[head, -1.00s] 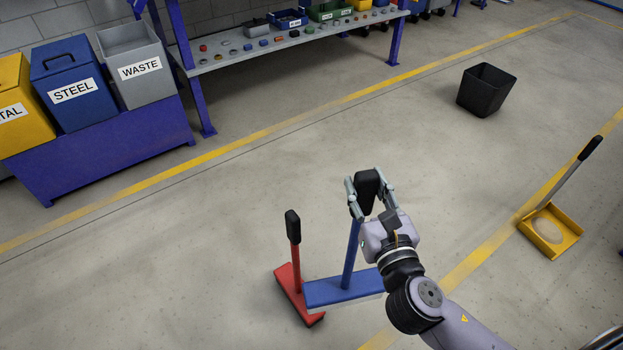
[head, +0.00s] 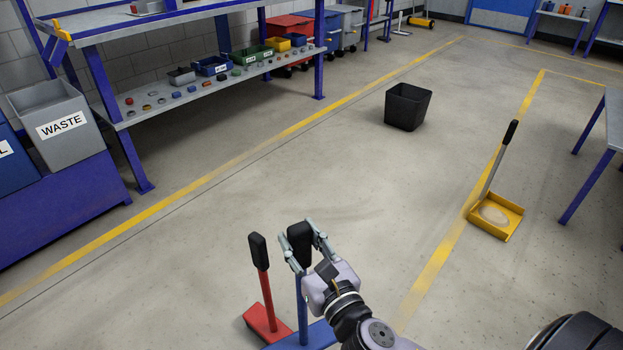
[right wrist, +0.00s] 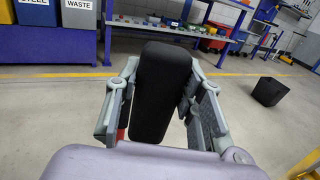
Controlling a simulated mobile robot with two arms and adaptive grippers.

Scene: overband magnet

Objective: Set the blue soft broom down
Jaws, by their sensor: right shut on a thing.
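The blue soft broom (head: 302,310) stands upright at the bottom middle of the head view, its blue head low at the floor and partly cut off by the frame edge. My right gripper (head: 302,245) is shut on its black grip, which also shows between the fingers in the right wrist view (right wrist: 160,92). A red broom (head: 265,290) with a black grip stands just left of it. Whether the two broom heads touch, and whether the blue head rests on the floor, I cannot tell. My left gripper is not in view.
A black bin (head: 408,107) stands on the floor beyond. A yellow dustpan (head: 496,216) with a long handle is at the right. A grey WASTE bin (head: 58,125) and a shelf of small parts (head: 215,82) are at the left. Open floor lies between.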

